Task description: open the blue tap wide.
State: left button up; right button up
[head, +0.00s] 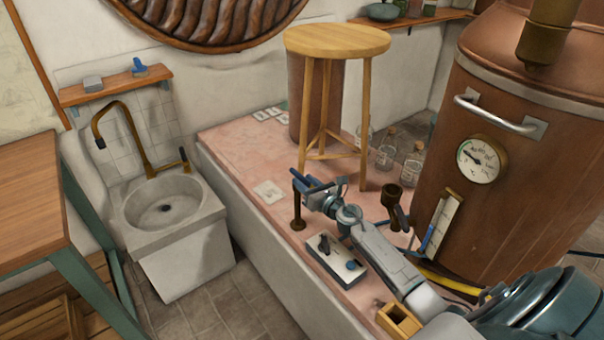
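The blue tap (297,209) is a dark bronze post on the pink ledge, with a blue lever at its top. My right gripper (322,190) is at the lever, just right of the post, with its arm coming in from the lower right. The fingers are small and overlap the blue lever, so I cannot tell whether they are shut on it or only beside it. How far the tap is turned is also unclear. My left gripper is out of view.
A wooden stool (337,41) stands on the ledge behind my gripper. A control box (338,262) with a blue button sits in front. Another bronze fitting (391,197), glass bottles (385,157) and a copper boiler (545,130) are to the right. A sink (168,212) stands left.

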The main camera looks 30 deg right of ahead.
jog(key=shift+w, duration=0.15)
jog(key=shift+c, duration=0.7)
grip_shut()
jog(key=shift+a+r, duration=0.1)
